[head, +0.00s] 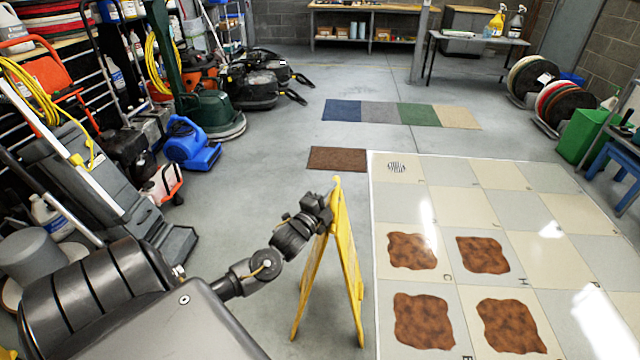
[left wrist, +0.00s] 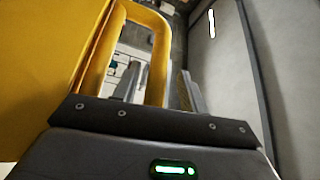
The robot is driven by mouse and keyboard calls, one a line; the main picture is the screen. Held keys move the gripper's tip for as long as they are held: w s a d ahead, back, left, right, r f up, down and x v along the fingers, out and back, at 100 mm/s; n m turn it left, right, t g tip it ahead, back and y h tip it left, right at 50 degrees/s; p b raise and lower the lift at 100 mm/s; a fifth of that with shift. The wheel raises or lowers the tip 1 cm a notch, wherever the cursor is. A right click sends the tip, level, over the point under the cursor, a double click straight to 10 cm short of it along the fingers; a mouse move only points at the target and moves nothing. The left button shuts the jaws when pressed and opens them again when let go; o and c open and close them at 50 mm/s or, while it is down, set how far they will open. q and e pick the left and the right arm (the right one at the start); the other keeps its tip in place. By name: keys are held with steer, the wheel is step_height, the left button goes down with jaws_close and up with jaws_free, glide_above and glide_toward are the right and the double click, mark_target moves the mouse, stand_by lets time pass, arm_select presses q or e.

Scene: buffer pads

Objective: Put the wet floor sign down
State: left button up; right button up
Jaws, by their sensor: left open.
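The yellow wet floor sign (head: 347,254) stands upright on the grey floor with its legs spread, just left of the tiled area. My left gripper (head: 325,207) is open beside the upper part of the sign, on its left side. I cannot tell whether a finger touches the sign. My right gripper is not in view.
The tiled area (head: 455,205) with several brown stained patches lies right of the sign. A brown mat (head: 338,159) lies behind it. A blue blower (head: 190,145) and floor machines stand at the left. The floor between them is free.

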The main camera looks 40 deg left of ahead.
arm_select(q)
steer(key=s+d, duration=0.1)
steer(key=s, duration=1.1)
steer(key=s+d+f+n+g, duration=0.2)
steer(key=d+f+n+g, duration=0.1)
steer(key=f, duration=0.5)
steer(key=s+d+f+n+g, duration=0.2)
steer(key=s+d+f+g, duration=0.1)
steer(key=f, duration=0.4)
steer(key=s+d+f+n+g, duration=0.2)
steer(key=f+n+g, duration=0.1)
steer(key=f, duration=0.5)
steer(key=s+d+f+n+g+h, duration=0.2)
steer(key=s+d+f+n+g, duration=0.2)
steer(key=s+d+f+g, duration=0.3)
steer(key=s+d+f, duration=0.3)
steer(key=s+d, duration=0.2)
steer(key=s, duration=0.1)
steer(key=shift+f+n+h, duration=0.15)
steer(key=shift+n+h, duration=0.15)
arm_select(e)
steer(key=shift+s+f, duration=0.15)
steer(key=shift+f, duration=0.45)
arm_select(q)
steer(key=shift+a, duration=0.1)
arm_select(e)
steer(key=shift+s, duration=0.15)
